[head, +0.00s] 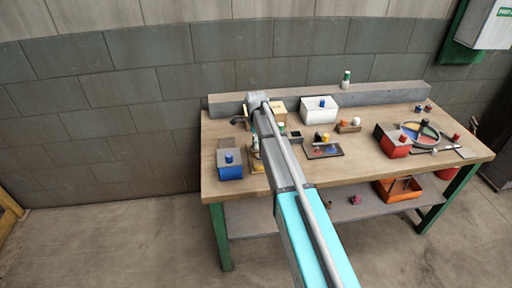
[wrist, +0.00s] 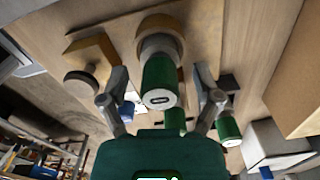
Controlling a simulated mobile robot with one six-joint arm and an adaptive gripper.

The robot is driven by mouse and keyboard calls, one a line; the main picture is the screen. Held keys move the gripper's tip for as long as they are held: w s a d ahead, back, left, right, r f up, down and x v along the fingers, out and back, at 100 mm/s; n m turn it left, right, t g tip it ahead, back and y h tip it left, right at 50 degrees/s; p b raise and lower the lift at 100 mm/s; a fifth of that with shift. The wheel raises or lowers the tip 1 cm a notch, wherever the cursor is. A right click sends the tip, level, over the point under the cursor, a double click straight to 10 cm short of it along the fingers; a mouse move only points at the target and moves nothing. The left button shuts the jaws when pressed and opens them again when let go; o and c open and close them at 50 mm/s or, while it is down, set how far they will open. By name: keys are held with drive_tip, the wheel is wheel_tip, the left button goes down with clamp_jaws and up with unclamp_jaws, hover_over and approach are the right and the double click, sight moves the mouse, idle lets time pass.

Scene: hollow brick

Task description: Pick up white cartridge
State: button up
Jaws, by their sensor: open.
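In the wrist view, my gripper (wrist: 161,88) is open, with a finger on each side of a green cylinder (wrist: 159,82) that has a white end face. The cylinder is in front of a round brown holder (wrist: 158,40); I cannot tell if the fingers touch it. A second green piece (wrist: 175,121) shows behind the palm. In the head view, a small white cartridge (head: 356,121) stands on a wooden block (head: 348,128) beside an orange one. A white-and-green bottle-like piece (head: 346,78) stands on the back ledge.
Another green-and-white piece (wrist: 228,131) lies right of the fingers.

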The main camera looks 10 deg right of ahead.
clamp_jaws()
idle(0.4)
drive_tip(key=shift+r, duration=0.1)
wheel_tip(320, 180, up, 3)
drive_tip(key=p, duration=0.2)
drive_tip(key=shift+f+p, duration=0.2)
drive_tip(key=shift+p, duration=0.2)
drive_tip(key=s+r+p, duration=1)
drive_tip(key=s, duration=0.4)
drive_tip(key=shift+d, duration=0.25)
drive_tip(key=shift+r, duration=0.1)
